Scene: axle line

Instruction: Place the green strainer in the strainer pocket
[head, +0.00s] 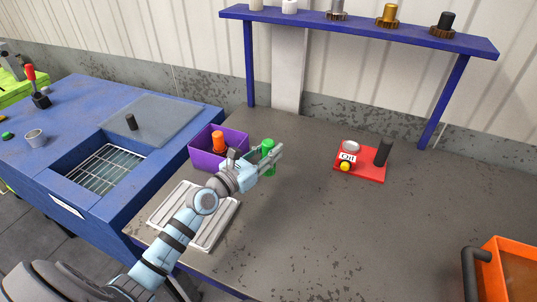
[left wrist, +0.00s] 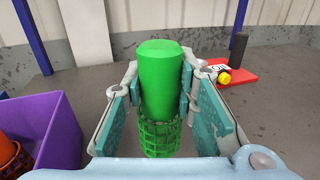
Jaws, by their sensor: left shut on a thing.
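The green strainer (left wrist: 161,85) has a solid green handle on top and a mesh basket below. In the left wrist view it stands upright between the fingers of my left gripper (left wrist: 160,105), which is shut on it. In the head view the strainer (head: 268,152) shows at the tip of my left gripper (head: 268,161), just right of the purple bin (head: 203,164). Whether its bottom touches the table cannot be told. An orange strainer (head: 219,141) stands inside the purple bin. I cannot make out a strainer pocket for certain. My right gripper is not in view.
A red board (head: 373,178) with a black post and yellow knob lies to the right. A metal tray (head: 160,216) lies near the table's front left. The blue washer (head: 60,180) with a grated basin (head: 103,170) stands left. The table's middle is clear. A blue shelf (head: 365,33) stands behind.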

